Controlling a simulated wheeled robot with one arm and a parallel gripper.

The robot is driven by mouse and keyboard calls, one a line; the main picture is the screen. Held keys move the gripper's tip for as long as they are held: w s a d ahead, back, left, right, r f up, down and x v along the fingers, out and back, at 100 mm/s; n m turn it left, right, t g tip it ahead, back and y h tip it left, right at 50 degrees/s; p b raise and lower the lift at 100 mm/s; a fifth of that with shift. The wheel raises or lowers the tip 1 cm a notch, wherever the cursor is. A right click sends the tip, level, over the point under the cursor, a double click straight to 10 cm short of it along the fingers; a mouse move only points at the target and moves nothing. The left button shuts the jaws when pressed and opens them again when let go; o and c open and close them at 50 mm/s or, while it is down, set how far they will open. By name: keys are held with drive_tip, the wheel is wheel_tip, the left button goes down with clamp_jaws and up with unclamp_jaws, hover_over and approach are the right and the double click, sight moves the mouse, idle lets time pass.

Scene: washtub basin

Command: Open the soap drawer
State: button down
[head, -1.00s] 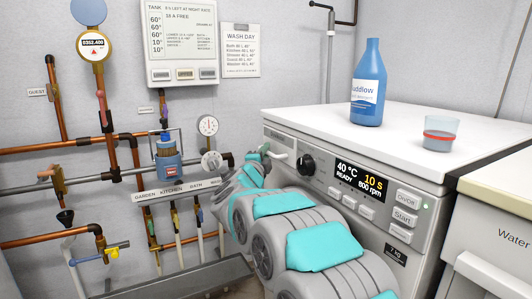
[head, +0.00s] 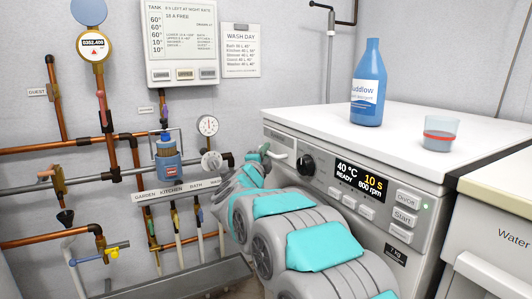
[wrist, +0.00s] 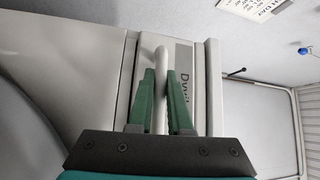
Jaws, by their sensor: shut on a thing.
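The soap drawer is at the upper left of the washing machine's front in the head view, largely behind my arm. Its pale bar handle (head: 278,155) shows there, and the handle (wrist: 161,58) also runs upright in the wrist view. The drawer front (wrist: 190,55) behind it carries a partly hidden label. My gripper (wrist: 161,75) has its green fingers on either side of the handle, shut on it. In the head view my gripper (head: 265,151) is at the machine's left corner. I see no clear gap around the drawer.
The washing machine (head: 385,125) has a dial (head: 305,165) and a lit display right of the drawer. A blue bottle (head: 367,85) and a cup (head: 439,133) stand on its top. Pipes and valves cover the wall at left. A trough (head: 190,278) lies below them.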

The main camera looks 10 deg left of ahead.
drive_tip(key=shift+f, duration=0.1)
drive_tip(key=s+a+p, duration=0.3)
drive_tip(key=s+a, duration=0.6)
drive_tip(key=a, duration=0.4)
drive_tip(key=shift+s+p, duration=0.15)
drive_tip(key=shift+p, duration=0.15)
drive_tip(key=c, duration=0.8)
unclamp_jaws()
drive_tip(key=shift+c, duration=0.2)
drive_tip(key=s+a, duration=0.1)
drive_tip(key=s, duration=0.6)
drive_tip(key=shift+s+f, duration=0.35)
drive_tip(key=shift+f, duration=0.1)
